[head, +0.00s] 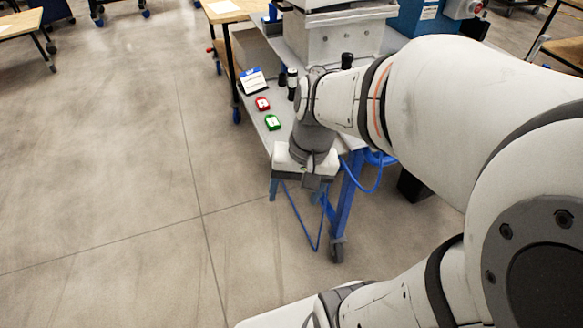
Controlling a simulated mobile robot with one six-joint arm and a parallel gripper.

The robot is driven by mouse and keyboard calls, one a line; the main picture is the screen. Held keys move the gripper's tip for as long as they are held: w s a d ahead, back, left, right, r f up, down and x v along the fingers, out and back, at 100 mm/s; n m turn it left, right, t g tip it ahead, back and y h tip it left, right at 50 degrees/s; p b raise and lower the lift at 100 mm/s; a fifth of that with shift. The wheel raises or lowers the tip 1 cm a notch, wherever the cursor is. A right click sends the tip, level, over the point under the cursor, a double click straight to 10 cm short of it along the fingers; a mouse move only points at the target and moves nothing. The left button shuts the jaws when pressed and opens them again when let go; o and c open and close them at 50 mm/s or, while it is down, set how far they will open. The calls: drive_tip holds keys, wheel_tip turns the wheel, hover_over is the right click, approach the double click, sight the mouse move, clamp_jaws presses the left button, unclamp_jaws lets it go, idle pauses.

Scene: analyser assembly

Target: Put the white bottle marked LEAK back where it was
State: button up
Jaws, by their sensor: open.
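My gripper (300,186) points down at the front end of a narrow grey bench (283,140). It is open, and no object shows between its fingers. My wrist and the pale gripper body hide part of the bench's front end. I cannot make out a white bottle marked LEAK. A small black and white upright cylinder (292,76) stands farther back on the bench, too small to read any marking on it.
A red item (262,103) and a green item (272,122) lie on the bench left of my wrist. A white and blue item (253,82) sits behind them. A large grey machine (335,35) stands at the back. Floor at left is clear.

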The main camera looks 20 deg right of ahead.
drive_tip(key=shift+s+d+r+n+t+h, duration=0.15)
drive_tip(key=shift+r+n+t+h, duration=0.35)
drive_tip(key=shift+n, duration=0.35)
drive_tip(key=shift+s+d+r+n+t+h, duration=0.15)
drive_tip(key=shift+r+n+t+h, duration=0.35)
drive_tip(key=shift+n, duration=0.35)
